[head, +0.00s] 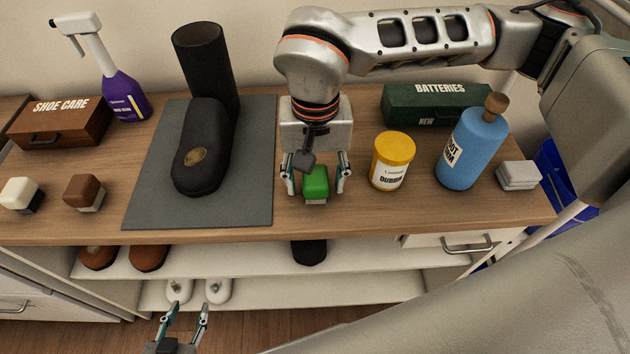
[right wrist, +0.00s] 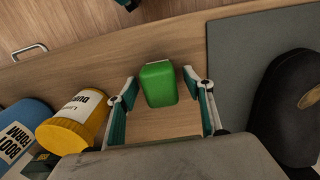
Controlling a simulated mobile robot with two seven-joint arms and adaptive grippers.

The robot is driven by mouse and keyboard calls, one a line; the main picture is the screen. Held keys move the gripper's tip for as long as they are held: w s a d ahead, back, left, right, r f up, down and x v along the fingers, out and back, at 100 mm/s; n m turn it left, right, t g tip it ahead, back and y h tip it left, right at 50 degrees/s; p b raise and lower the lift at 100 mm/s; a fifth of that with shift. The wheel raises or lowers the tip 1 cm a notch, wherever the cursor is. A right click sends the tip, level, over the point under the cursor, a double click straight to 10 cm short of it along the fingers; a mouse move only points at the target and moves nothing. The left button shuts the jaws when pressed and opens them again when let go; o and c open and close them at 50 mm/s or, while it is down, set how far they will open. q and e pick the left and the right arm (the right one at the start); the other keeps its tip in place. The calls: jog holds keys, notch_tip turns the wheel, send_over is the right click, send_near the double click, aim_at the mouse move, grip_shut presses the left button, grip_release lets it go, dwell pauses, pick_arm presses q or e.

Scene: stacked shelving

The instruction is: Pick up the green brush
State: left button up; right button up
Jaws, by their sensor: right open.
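The green brush (head: 316,183) is a small block with a green top and a pale lower part, standing on the wooden top near its front edge. My right gripper (head: 317,188) is open above it, with one finger on each side of the brush. In the right wrist view the brush (right wrist: 158,84) lies between the spread fingertips (right wrist: 158,85), and gaps show on both sides. My left gripper (head: 183,312) is open and empty, low in front of the shelves at the bottom of the head view.
A yellow dubbin tin (head: 392,161) stands close right of the brush, with a blue bottle (head: 471,148) beyond. A grey mat (head: 247,200) holding a black boot (head: 203,150) lies left. A green batteries box (head: 437,104) stands behind. White and brown brushes (head: 83,190) stand far left.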

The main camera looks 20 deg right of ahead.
jog(key=c, duration=1.2)
jog(key=shift+r, duration=0.6)
notch_tip(320, 180, up, 12)
jog(key=p, duration=0.1)
notch_tip(320, 180, up, 7)
send_over(315, 175)
pick_arm(q)
jog(key=shift+s+d+r+p, duration=0.25)
jog(key=shift+s+r+p, duration=0.2)
jog(key=shift+s, duration=0.1)
pick_arm(e)
jog(key=shift+s, duration=0.1)
pick_arm(q)
jog(key=shift+w, duration=0.1)
